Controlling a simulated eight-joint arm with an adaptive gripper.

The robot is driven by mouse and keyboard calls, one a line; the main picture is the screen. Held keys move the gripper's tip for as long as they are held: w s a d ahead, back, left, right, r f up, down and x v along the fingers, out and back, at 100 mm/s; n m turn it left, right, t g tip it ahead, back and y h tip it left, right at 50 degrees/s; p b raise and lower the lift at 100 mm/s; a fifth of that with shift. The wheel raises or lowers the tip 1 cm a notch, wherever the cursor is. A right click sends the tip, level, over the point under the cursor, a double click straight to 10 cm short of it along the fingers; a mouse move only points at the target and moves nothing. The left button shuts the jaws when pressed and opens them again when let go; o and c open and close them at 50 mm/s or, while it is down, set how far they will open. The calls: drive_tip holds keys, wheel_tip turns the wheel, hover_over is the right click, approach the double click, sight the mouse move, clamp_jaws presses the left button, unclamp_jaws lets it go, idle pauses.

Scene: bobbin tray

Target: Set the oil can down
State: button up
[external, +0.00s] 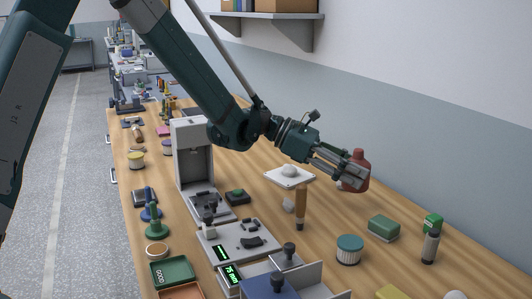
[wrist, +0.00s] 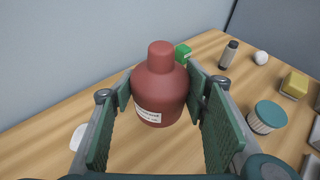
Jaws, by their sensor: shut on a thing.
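The oil can, a dark red bottle with a narrow capped neck and a white label, stands roughly upright between my fingers in the wrist view (wrist: 158,88). It also shows at the end of my arm in the external view (external: 359,160). My gripper (external: 350,176) is shut on its sides, one green-padded finger on each side in the wrist view (wrist: 157,92).
A white plate with a pale round thing (external: 288,176) is left of the can. A wooden-handled tool (external: 300,205), teal-lidded jar (external: 349,250), green block (external: 384,228) and grey cylinder (external: 431,244) stand nearer the camera. The wall runs along the table's far side.

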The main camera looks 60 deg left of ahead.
drive_tip(key=shift+f, duration=1.8)
drive_tip(key=shift+f+b, duration=0.6)
drive_tip(key=shift+f, duration=1.25)
drive_tip(key=shift+f, duration=0.1)
drive_tip(key=o, duration=0.5)
drive_tip(key=shift+f, duration=0.1)
drive_tip(key=o, duration=0.5)
drive_tip(key=shift+r, duration=0.25)
drive_tip(key=shift+p+v, duration=0.6)
drive_tip(key=shift+v, duration=3.2)
